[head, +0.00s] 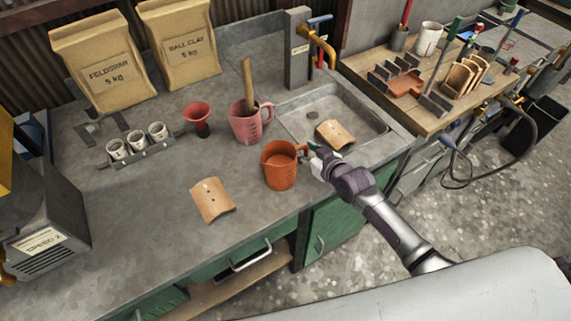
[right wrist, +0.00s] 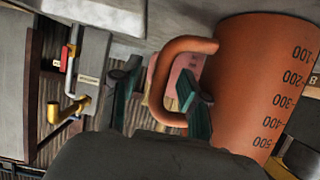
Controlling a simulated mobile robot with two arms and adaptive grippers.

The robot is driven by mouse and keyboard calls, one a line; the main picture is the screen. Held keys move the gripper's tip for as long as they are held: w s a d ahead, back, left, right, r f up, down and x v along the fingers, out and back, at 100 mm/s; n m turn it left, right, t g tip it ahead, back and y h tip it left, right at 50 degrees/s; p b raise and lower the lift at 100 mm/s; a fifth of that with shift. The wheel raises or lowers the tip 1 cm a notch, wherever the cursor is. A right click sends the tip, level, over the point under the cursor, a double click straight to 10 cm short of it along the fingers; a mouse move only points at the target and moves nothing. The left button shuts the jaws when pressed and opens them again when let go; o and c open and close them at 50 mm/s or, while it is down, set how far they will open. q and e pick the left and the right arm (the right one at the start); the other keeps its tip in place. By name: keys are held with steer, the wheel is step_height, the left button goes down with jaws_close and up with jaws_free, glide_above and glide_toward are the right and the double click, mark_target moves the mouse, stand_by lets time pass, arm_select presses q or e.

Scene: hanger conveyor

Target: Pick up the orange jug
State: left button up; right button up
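The orange jug (head: 279,170) stands upright on the grey counter, in front of the sink, with its handle toward the right. In the right wrist view the jug (right wrist: 262,85) fills the right side, with dark volume marks on its wall. My right gripper (head: 316,154) is at the handle side of the jug. In the right wrist view my right gripper (right wrist: 158,100) is open, with one green-padded finger on each side of the handle's outer bar. A gap shows between the left finger and the handle. My left gripper is not in view.
A pink jug (head: 246,127) with a stick in it stands just behind. A red funnel (head: 197,117) and small white cups (head: 137,145) are further left. A curved tile (head: 212,200) lies to the front left. The sink (head: 350,107) holds another tile (head: 335,134).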

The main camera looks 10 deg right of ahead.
jaws_close()
steer(key=shift+w+r, duration=0.1)
steer(key=shift+r, duration=0.05)
steer(key=shift+r, duration=0.1)
